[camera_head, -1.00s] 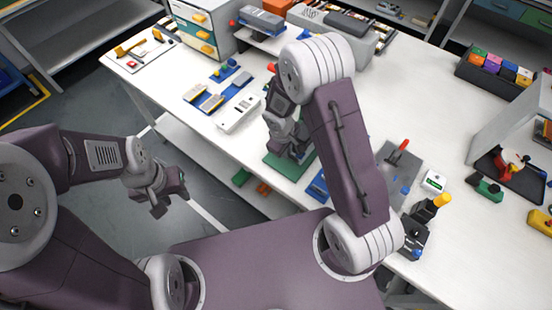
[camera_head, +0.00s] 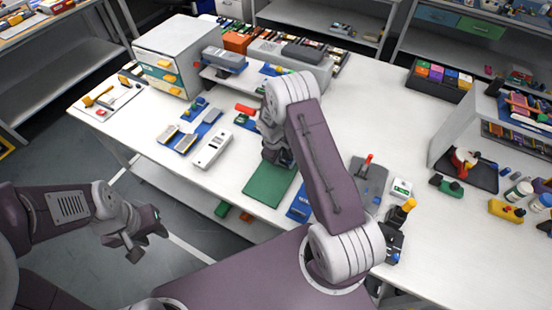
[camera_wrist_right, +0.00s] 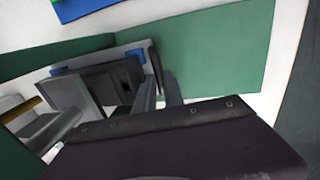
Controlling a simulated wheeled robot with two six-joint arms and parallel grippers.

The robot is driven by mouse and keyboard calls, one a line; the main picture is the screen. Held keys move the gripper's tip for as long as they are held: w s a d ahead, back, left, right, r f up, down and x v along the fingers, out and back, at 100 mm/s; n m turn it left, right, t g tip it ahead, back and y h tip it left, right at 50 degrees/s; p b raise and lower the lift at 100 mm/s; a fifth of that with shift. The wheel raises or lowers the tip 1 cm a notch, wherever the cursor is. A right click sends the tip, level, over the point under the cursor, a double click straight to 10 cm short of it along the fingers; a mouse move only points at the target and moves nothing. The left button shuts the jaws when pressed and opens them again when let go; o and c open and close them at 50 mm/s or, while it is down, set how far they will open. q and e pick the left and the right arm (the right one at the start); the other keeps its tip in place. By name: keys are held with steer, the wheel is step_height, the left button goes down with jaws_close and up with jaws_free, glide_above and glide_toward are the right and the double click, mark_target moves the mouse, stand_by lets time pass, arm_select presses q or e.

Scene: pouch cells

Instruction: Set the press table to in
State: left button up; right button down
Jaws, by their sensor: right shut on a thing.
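My right gripper (camera_head: 274,152) is over the far end of a green mat (camera_head: 270,188). In the right wrist view its two grey fingers (camera_wrist_right: 158,92) are closed around a thin dark upright piece (camera_wrist_right: 156,66), which looks like the handle of the press table. Beside it stands a grey unit with dark blocks (camera_wrist_right: 112,80), likely the press, on the green mat (camera_wrist_right: 222,55). The arm hides most of this unit in the head view, so how far in the table sits cannot be told. My left gripper (camera_head: 144,240) is empty and open, off the table's front edge.
A white device (camera_head: 212,150) and blue trays (camera_head: 178,138) lie left of the mat. A red-handled item (camera_head: 246,110) is close behind my right gripper. A grey plate with a red lever (camera_head: 368,172) and a yellow-topped joystick (camera_head: 400,213) stand to the right.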

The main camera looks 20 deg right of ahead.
steer(key=shift+w+d+r, duration=0.1)
steer(key=shift+w+r, duration=0.05)
steer(key=c, duration=1.5)
jaws_free()
steer(key=shift+o, duration=0.2)
steer(key=shift+d, duration=0.15)
step_height(320, 180, up, 9)
steer(key=s+a+b, duration=0.1)
steer(key=shift+a, duration=0.25)
